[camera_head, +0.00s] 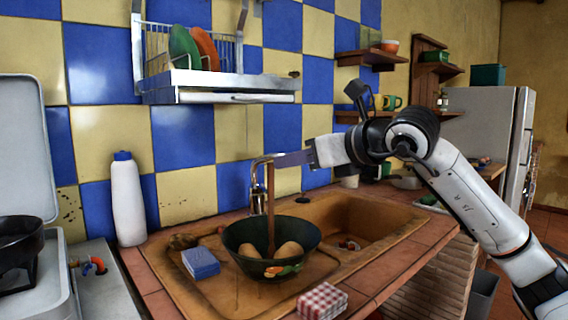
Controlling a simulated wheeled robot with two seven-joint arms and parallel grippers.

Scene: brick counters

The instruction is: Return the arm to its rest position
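My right arm (465,195) reaches in from the right over the sink. Its gripper (290,158) points left and is close to the metal faucet (258,185) in the picture. I cannot tell whether they touch, or whether the fingers are open or shut. I see nothing clearly held. My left arm and gripper are not in view.
A dark bowl (245,245) with potato-like items stands in the sink (345,215); a brown vertical strip rises from it. A blue sponge (201,263), checkered cloth (322,301) and white bottle (128,200) are near. A dish rack (220,82) hangs above.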

